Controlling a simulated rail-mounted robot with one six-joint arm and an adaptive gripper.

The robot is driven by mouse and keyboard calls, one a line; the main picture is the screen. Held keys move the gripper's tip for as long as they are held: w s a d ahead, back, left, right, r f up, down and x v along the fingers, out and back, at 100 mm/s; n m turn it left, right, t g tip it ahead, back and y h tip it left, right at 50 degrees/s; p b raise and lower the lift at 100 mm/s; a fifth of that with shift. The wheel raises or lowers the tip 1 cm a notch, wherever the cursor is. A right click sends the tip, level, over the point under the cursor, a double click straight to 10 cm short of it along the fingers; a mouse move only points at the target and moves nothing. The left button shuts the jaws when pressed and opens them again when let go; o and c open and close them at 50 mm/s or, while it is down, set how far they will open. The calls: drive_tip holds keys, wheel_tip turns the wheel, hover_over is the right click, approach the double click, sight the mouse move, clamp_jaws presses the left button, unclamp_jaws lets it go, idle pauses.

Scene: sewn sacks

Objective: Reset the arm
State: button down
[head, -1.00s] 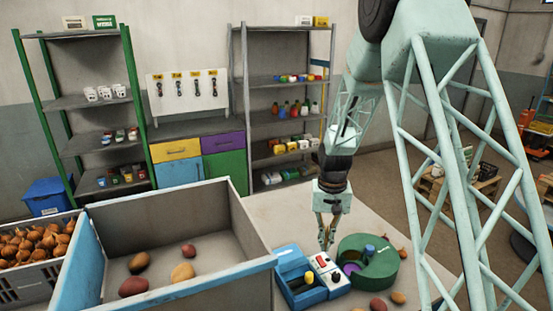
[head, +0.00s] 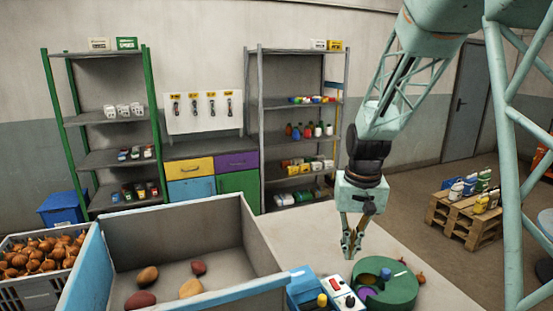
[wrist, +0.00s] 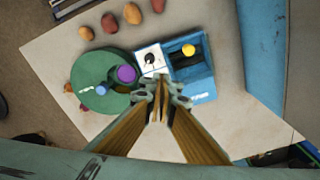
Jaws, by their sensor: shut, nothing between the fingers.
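My gripper (head: 351,246) hangs from my arm above the pale table, pointing down. Its fingers are together with nothing between them. In the wrist view the fingertips (wrist: 160,84) show over the table, close to a white switch box (wrist: 150,60). In the head view the gripper is above and behind the switch box (head: 341,293) and the green round device (head: 392,291). A blue tray with a yellow knob (wrist: 189,50) stands beside the switch box.
A large grey bin with blue edges (head: 262,283) holds several potatoes at the left. Several potatoes lie on the table (wrist: 132,13). Shelves (head: 300,130) stand at the back wall. A pallet with bottles (head: 463,215) is at right.

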drive_tip(key=s+r+t+b, duration=0.1)
drive_tip(key=s+r+b, duration=0.1)
drive_tip(key=s+r, duration=0.55)
drive_tip(key=s+r+b, duration=0.3)
drive_tip(key=s+r, duration=0.1)
drive_tip(key=s, duration=0.7)
drive_tip(key=s+n+t+b, duration=0.1)
drive_tip(key=s+b, duration=0.3)
drive_tip(key=s, duration=1.7)
drive_tip(key=shift+s+f+t, duration=0.3)
drive_tip(key=shift+t, duration=0.2)
